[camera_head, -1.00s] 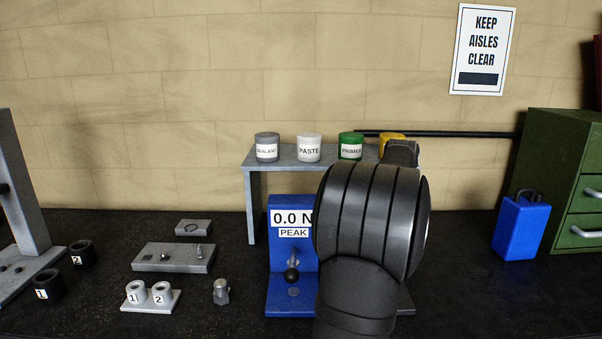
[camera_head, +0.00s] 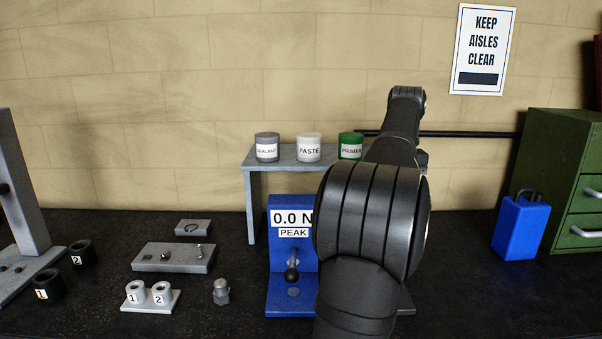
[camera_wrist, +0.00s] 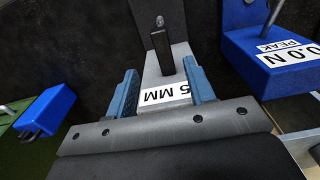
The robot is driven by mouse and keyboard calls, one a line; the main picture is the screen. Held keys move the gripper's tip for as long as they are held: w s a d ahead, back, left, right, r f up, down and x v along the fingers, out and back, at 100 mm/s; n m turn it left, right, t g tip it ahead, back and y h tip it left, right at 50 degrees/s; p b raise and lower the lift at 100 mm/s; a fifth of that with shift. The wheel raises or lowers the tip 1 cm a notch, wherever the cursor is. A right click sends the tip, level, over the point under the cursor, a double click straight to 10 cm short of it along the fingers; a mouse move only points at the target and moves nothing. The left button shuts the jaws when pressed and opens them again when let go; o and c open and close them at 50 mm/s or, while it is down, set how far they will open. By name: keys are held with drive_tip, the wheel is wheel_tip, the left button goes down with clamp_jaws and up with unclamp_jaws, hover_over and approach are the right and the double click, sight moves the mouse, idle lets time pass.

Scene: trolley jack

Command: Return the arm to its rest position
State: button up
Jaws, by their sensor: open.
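My arm (camera_head: 372,220) stands in the right middle of the head view, its upper part raised in front of the shelf's right end. My gripper is hidden behind it there. In the wrist view my gripper (camera_wrist: 160,68) shows two blue fingers, spread apart with nothing held. Beyond them, between the fingers in the picture, is a grey stand (camera_wrist: 158,75) with a "5 MM" label and a dark upright post. I cannot tell how far below the fingers it is.
The blue force gauge (camera_head: 281,240) reads "0.0 N". Several cans stand on the grey shelf (camera_head: 249,163). A blue canister (camera_head: 520,228) and green drawer cabinet (camera_head: 565,180) are at right. Numbered cups and small grey blocks lie at left.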

wheel_tip(320, 180, down, 18)
drive_tip(key=shift+r, duration=0.25)
wheel_tip(320, 180, up, 17)
drive_tip(key=s+a+m+t, duration=0.2)
drive_tip(key=s+a, duration=0.2)
drive_tip(key=s, duration=0.7)
drive_tip(key=shift+s+a+f+m+t+h, duration=0.15)
drive_tip(key=shift+s+f+m+t+h, duration=0.15)
drive_tip(key=shift+s+f, duration=0.05)
idle(0.3)
